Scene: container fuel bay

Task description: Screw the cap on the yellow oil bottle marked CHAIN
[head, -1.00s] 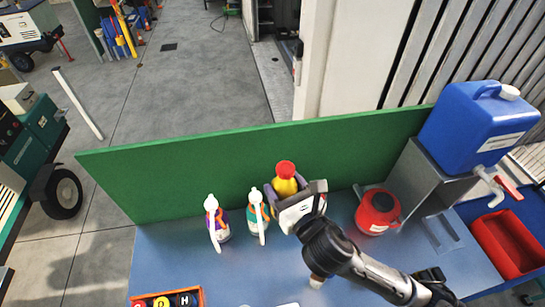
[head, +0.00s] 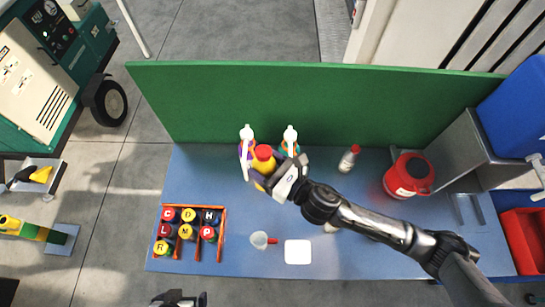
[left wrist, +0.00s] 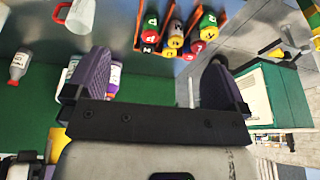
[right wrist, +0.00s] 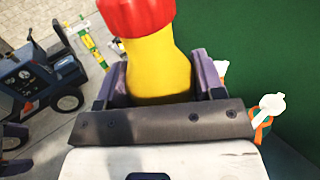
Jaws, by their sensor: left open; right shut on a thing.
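The yellow bottle (head: 262,166) with a red top (head: 264,151) is held in my right gripper (head: 280,180), which is shut on its body. It is large and near in the right wrist view (right wrist: 158,65), where its red top (right wrist: 137,14) is cut off by the picture edge. No CHAIN marking is readable. The bottle appears to be above the bench, in front of the purple spray bottle (head: 248,134). My left gripper (head: 186,298) is at the bottom edge of the head view, in front of the bench; its fingers are spread and empty in the left wrist view (left wrist: 157,80).
A teal spray bottle (head: 291,135), small red-capped bottle (head: 348,160) and red container (head: 408,176) stand near the green back wall (head: 320,105).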

